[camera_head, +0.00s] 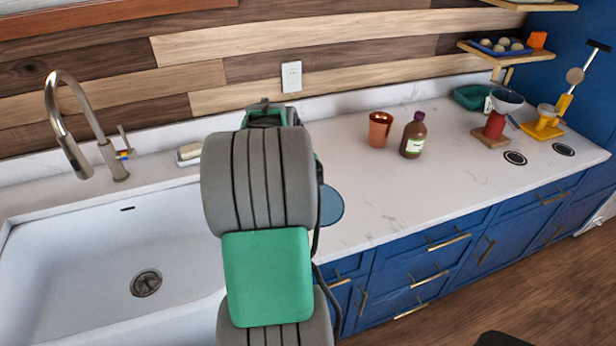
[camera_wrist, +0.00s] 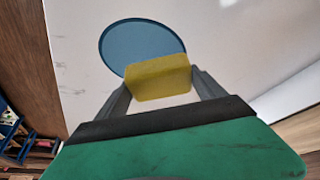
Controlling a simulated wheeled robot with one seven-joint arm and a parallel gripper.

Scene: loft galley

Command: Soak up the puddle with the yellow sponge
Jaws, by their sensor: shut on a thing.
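In the wrist view my gripper (camera_wrist: 160,88) is shut on the yellow sponge (camera_wrist: 158,77), with one finger at each side of it. The blue puddle (camera_wrist: 135,42) is a flat round patch on the white counter, and the sponge overlaps its near edge in this view. I cannot tell whether the sponge touches the counter. In the head view only the right part of the puddle (camera_head: 331,205) shows beside my arm. My arm hides the sponge and my gripper there.
A white sink (camera_head: 70,270) with a tall faucet (camera_head: 70,135) lies to the left. A copper cup (camera_head: 379,130) and a brown bottle (camera_head: 413,136) stand on the counter behind and right of the puddle. An open shelf (camera_head: 500,56) hangs at the far right.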

